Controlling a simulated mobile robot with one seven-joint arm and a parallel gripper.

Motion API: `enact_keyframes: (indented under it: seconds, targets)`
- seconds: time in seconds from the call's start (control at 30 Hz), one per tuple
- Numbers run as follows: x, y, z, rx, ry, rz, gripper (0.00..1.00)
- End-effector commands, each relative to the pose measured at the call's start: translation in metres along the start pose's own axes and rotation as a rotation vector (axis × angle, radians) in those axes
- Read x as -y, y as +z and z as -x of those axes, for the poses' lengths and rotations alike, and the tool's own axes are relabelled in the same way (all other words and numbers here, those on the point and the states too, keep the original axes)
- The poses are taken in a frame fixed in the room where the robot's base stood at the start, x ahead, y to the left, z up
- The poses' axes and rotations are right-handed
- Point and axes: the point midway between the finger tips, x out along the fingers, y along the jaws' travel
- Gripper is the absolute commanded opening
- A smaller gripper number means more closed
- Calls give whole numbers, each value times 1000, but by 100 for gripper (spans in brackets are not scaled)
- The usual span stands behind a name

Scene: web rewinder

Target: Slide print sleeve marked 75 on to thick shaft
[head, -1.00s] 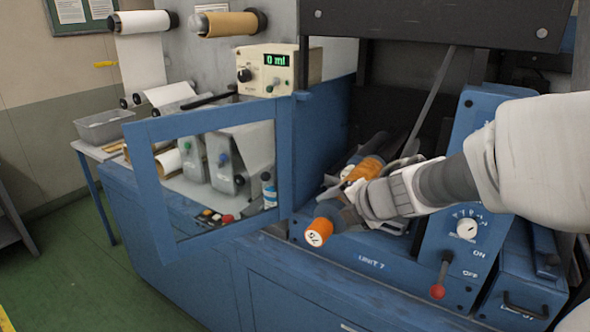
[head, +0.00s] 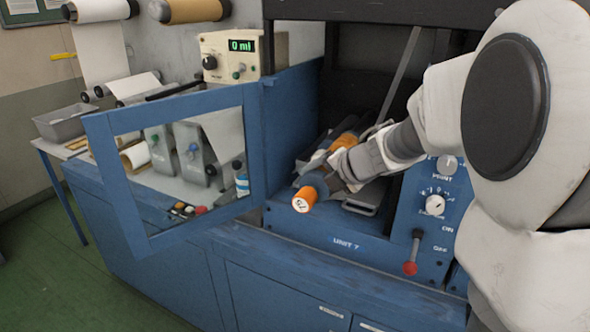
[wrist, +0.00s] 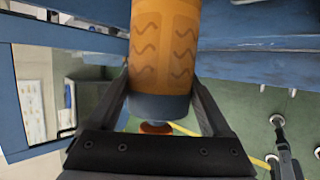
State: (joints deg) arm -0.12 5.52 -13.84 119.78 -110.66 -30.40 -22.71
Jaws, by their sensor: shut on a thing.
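My gripper (head: 322,178) is shut on a sleeve with an orange number end (head: 303,200) facing me. The number is tilted and small; it starts with a 7, but the second digit is hard to read. In the wrist view, the fingers flank the sleeve's blue-grey band (wrist: 159,107). Its orange body (wrist: 164,45), with dark wavy lines, runs forward from there. In the head view, an orange stretch (head: 344,141) lies in line behind my gripper, inside the blue unit. The sleeve's far end and the thick shaft are hidden, so I cannot tell whether they touch.
The open blue framed door (head: 115,190) stands left of the opening. The control panel (head: 405,225), with a dial and a red-tipped lever (head: 410,268), is close to the right, under my arm. The dosing box (head: 240,55) stands behind the door.

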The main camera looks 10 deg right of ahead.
Motion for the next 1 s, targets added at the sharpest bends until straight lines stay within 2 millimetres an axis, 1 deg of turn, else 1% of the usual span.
enact_keyframes:
  seconds: [0.1, 1.0]
  targets:
    - [-1, 8, -2, 2, 1, 1, 16]
    - [-2, 57, -22, 2, 1, 1, 16]
